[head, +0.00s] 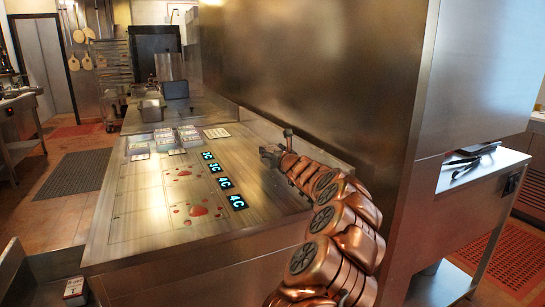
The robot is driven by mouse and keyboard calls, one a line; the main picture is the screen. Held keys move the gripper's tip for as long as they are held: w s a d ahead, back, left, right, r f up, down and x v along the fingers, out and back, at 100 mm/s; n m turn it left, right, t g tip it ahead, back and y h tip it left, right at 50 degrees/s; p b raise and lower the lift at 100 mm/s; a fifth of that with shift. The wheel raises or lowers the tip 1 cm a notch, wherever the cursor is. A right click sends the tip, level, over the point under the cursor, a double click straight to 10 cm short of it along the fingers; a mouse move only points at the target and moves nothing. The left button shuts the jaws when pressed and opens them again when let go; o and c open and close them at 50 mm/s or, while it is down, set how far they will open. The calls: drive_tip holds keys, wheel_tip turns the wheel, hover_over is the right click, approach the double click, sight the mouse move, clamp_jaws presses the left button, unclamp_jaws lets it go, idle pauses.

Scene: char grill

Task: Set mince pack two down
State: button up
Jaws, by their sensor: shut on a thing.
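My gripper (270,156) hangs over the right side of the steel counter (128,215), at the far end of my copper arm. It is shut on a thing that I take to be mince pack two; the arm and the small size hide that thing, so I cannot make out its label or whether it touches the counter. Several pale packs stand at the back left of the counter, among them a left one (138,146), a middle one (164,138) and a right one (189,135). I cannot read their labels.
Glowing temperature readouts (225,183) run in a row along the counter. Red stains (198,210) mark its surface. A tall steel panel (320,85) rises along the right. A small labelled box (74,288) sits low at the front left. The counter's front left is clear of objects.

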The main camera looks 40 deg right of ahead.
drive_tip(key=shift+f, duration=0.95)
drive_tip(key=shift+f, duration=0.2)
drive_tip(key=o, duration=1.5)
drive_tip(key=shift+c, duration=0.2)
